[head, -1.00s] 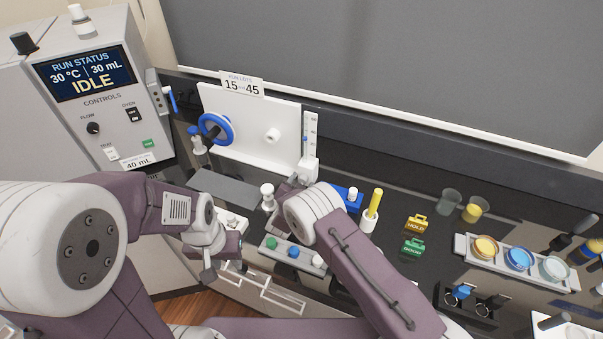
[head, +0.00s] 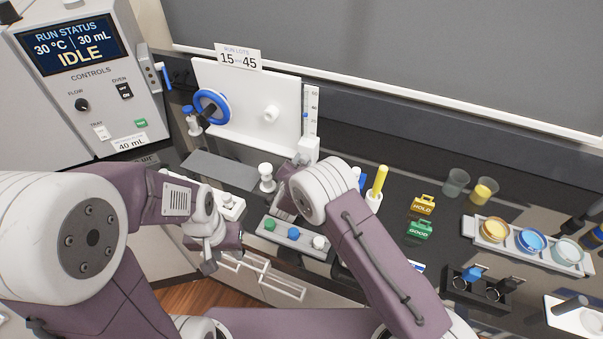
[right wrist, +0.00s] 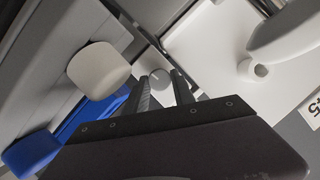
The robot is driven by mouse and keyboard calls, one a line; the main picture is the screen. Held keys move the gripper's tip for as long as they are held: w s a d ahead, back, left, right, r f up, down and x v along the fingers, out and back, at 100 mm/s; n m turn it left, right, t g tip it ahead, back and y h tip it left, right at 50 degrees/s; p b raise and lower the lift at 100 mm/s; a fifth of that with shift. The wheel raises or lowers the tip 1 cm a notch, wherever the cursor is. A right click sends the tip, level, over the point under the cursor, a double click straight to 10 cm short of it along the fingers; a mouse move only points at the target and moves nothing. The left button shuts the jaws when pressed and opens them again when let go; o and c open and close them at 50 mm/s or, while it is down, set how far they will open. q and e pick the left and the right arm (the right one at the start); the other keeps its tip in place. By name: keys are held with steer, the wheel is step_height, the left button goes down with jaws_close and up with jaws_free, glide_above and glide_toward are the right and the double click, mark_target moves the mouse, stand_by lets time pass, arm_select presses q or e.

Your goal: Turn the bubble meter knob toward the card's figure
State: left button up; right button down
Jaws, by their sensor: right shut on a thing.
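The bubble meter (head: 309,120) is a white upright column with a printed scale and a small blue mark, at the right end of the white panel. My right gripper (right wrist: 161,78) is shut on a round grey knob (right wrist: 160,88) with a white line on its face. In the head view my right wrist hides the knob and the fingertips. A card reading "40 mL" (head: 130,142) is on the control cabinet; another reading "RUN LOTS 15 and 45" (head: 238,57) stands atop the panel. My left gripper (head: 212,258) hangs low at left; its jaws are unclear.
The white panel (head: 245,130) carries a blue ring handle (head: 211,105). A white stopper-like piece (head: 266,178), a tray with coloured caps (head: 292,236) and a yellow tube (head: 379,182) crowd my right wrist. HOLD (head: 422,206) and GOOD (head: 418,230) tags lie further right.

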steer(key=shift+f+m+b, duration=0.3)
steer(key=shift+f+b, duration=0.1)
steer(key=shift+b, duration=0.2)
steer(key=shift+r+b, duration=0.25)
steer(key=shift+b, duration=0.15)
arm_select(q)
step_height(320, 180, down, 3)
steer(key=shift+f, duration=0.2)
arm_select(e)
steer(key=shift+r, duration=0.15)
steer(key=c, duration=1.1)
jaws_free()
steer(key=shift+o, duration=0.2)
steer(key=shift+d, duration=0.1)
